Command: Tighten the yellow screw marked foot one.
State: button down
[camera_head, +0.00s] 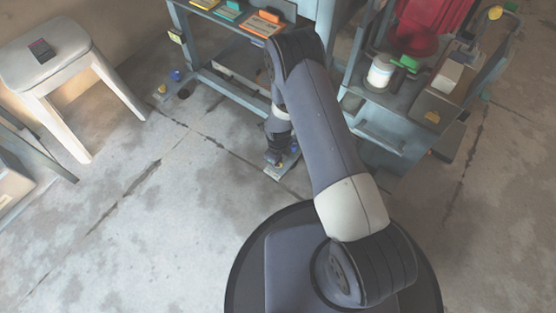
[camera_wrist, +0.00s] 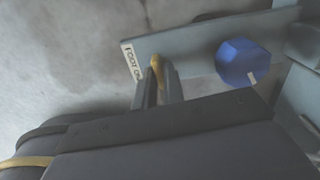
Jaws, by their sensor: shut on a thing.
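In the wrist view, a pale grey foot plate bears a white label (camera_wrist: 132,61) that reads "FOOT" and then a partly hidden word. The yellow screw (camera_wrist: 156,64) stands beside the label. My gripper (camera_wrist: 160,80) is shut on the yellow screw, with one finger on each side of it. Only the upper part of the screw shows. In the head view my gripper (camera_head: 277,156) is low by the floor at a foot of the bench, and the screw is hidden there.
A blue knob (camera_wrist: 237,62) sits on the same foot plate (camera_wrist: 195,38), to the right of my fingers. A white stool (camera_head: 45,58) stands at the left. A blue-grey cart (camera_head: 375,134) with a white jar (camera_head: 381,72) is at the right. Open floor lies at the left.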

jog(key=shift+m, duration=0.6)
jog(key=c, duration=1.5)
grip_release()
notch_tip(320, 180, up, 11)
jog(key=p, duration=0.4)
jog(key=shift+p, duration=0.3)
jog(key=shift+f, duration=0.2)
